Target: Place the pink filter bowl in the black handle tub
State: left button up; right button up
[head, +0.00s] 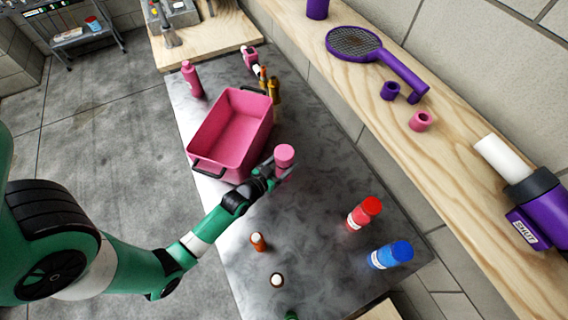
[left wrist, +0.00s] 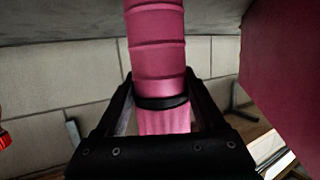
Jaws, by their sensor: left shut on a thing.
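The pink filter bowl (head: 285,153) is a small pink cylinder held upright at the near right corner of the tub, outside it. My left gripper (head: 277,172) is shut on it. In the left wrist view the ribbed pink bowl (left wrist: 157,45) stands between the two fingers, with a dark band low on it. The tub with black handles (head: 235,125) is a pink open box on the grey table, and it looks empty. Its pink wall (left wrist: 290,60) fills the right of the left wrist view. My right gripper is in neither view.
A pink bottle (head: 192,79) and amber bottles (head: 274,88) stand beside the tub. Red-capped (head: 364,213) and blue (head: 391,255) bottles stand at right. Small bottles (head: 258,241) are in front. A wooden shelf (head: 455,150) runs along the wall. The table's middle (head: 320,230) is clear.

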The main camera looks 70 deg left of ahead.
pick_arm(q)
jog(key=shift+r, duration=0.1)
jog(key=o, duration=1)
jog(key=shift+f, duration=0.2)
jog(key=o, duration=0.5)
jog(key=shift+s+r, duration=0.15)
jog(key=shift+r, duration=0.15)
jog(key=shift+p+v, duration=0.65)
jog(key=shift+v, duration=5.15)
